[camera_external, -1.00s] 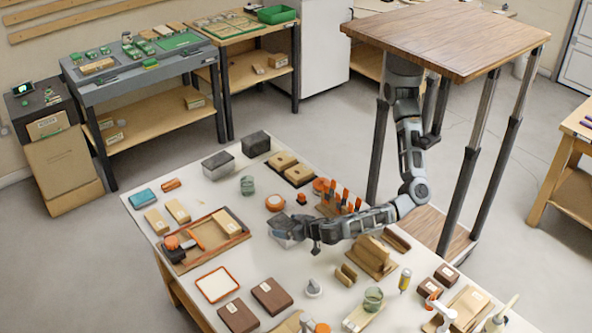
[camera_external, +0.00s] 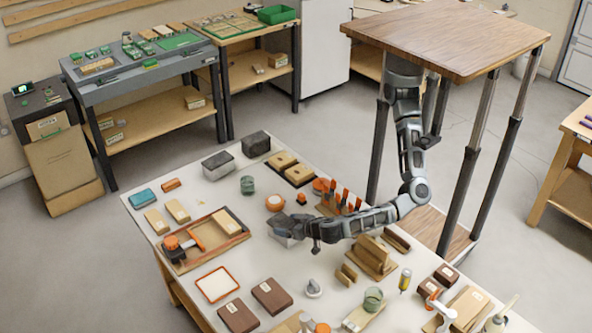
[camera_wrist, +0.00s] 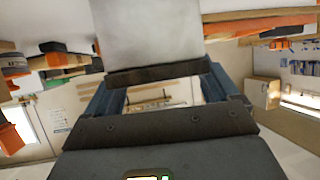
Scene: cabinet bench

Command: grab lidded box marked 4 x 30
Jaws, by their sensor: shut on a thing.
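My gripper (camera_external: 298,229) is over the middle of the white bench and is shut on a grey box. The held grey box (camera_external: 283,237) shows at the end of the arm, partly covered by the fingers. In the wrist view, the grey box (camera_wrist: 146,32) fills the top middle, between the dark fingers of my gripper (camera_wrist: 160,73). I can read no marking on it, so I cannot tell whether it is the 4 x 30 box. Its lid cannot be made out.
A wooden tray (camera_external: 181,267) with an orange tool lies to the left. An orange-rimmed tray (camera_external: 217,284) and brown boxes (camera_external: 271,296) lie in front. A rack with orange-handled tools (camera_external: 340,203) stands close behind the arm. Two dark boxes (camera_external: 218,166) stand at the back.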

